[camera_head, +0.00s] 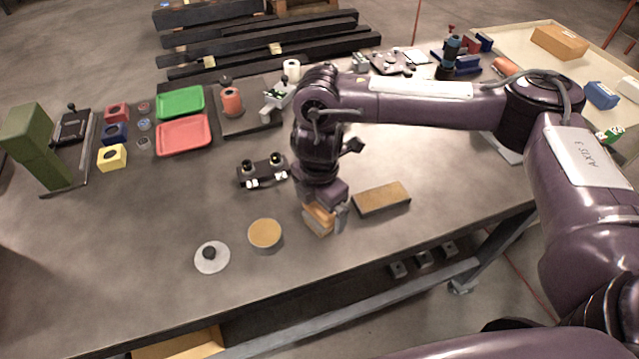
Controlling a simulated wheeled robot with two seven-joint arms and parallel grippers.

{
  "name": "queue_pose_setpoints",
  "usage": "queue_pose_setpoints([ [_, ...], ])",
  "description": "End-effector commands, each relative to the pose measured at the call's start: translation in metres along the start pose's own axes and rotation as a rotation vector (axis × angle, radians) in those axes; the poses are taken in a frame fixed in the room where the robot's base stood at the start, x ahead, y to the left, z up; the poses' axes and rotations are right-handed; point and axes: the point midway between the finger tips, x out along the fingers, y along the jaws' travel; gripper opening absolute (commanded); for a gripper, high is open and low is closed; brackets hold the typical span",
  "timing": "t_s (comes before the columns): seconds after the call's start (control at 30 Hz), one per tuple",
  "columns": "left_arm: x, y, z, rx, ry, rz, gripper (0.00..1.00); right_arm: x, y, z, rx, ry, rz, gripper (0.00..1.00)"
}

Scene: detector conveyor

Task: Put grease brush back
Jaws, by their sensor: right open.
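My right gripper (326,213) points down over the table near its front edge, with its jaws open. A small orange-tan block-like piece (319,219) shows at its fingertips, perhaps the grease brush; the gripper hides most of it, and I cannot tell whether it touches the fingers or the table. A round tin with a tan top surface (265,234), perhaps grease, stands to the left of the gripper. A pale round lid with a black knob (212,257) lies farther left. My left gripper is not in view.
A flat tan block (381,199) lies just right of the gripper. A dark two-knobbed fixture (263,171) stands behind left. Red (184,136) and green (181,103) trays and coloured blocks are farther back. The table's front left (110,260) is clear.

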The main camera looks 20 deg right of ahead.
Motion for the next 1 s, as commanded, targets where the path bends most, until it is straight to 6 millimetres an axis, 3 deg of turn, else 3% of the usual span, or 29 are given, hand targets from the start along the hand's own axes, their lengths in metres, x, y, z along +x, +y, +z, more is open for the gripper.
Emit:
queue_pose_setpoints([
  [0.3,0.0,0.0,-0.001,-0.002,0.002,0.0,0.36,-0.064,0.001,0.001,-0.002,-0.004,0.005,0.99],
  [0.5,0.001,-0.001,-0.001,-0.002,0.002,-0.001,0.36,-0.091,0.001,0.0,-0.001,-0.002,0.002,0.99],
  [0.7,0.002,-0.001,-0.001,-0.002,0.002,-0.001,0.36,-0.103,0.0,0.0,-0.001,-0.001,0.0,0.99],
  [1.0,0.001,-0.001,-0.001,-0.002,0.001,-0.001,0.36,-0.103,0.0,0.0,0.0,0.0,-0.001,0.99],
])
